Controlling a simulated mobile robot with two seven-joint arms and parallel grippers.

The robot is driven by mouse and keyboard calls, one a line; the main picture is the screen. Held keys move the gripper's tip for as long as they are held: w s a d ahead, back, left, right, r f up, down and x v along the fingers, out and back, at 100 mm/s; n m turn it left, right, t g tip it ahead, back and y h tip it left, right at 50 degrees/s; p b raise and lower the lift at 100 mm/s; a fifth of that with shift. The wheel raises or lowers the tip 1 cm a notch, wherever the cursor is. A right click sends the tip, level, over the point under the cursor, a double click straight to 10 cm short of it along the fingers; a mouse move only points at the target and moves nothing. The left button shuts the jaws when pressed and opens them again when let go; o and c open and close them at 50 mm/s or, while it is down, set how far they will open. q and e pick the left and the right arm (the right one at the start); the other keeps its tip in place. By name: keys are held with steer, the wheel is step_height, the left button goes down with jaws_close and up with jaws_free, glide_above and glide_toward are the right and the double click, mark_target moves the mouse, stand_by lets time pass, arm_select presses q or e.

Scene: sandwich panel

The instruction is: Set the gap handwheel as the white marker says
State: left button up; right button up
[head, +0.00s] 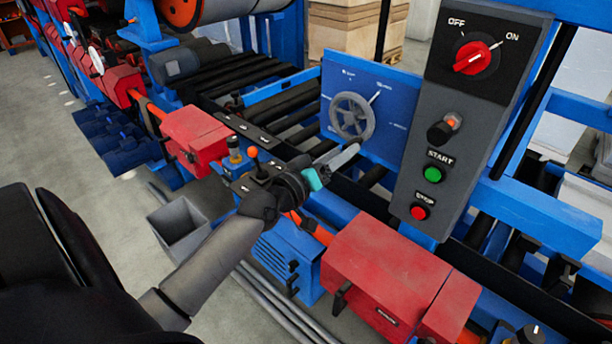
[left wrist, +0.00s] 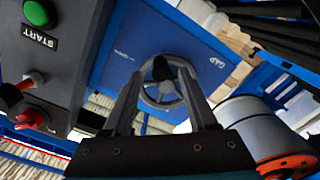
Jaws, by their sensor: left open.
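The gap handwheel (head: 351,117) is a grey spoked wheel on a blue panel (head: 395,98). A short white line (head: 375,97) shows on the panel at the wheel's upper right; small white lettering around it is too small to read. My left gripper (head: 338,163) is open and empty, below and in front of the wheel, apart from it. In the left wrist view the handwheel (left wrist: 178,96) shows between the two open fingers (left wrist: 163,90), with a dark knob (left wrist: 161,68) on it and the word GAP on the panel beside it. My right gripper is out of view.
A grey control box (head: 425,150) right of the panel carries a red OFF/ON switch (head: 472,57), a green START button (head: 432,174) and a red STOP button (head: 418,213).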

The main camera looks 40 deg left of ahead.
arm_select(q)
steer(key=s+b, duration=0.1)
steer(key=s, duration=1)
steer(key=shift+s+a, duration=0.3)
steer(key=shift+a, duration=0.15)
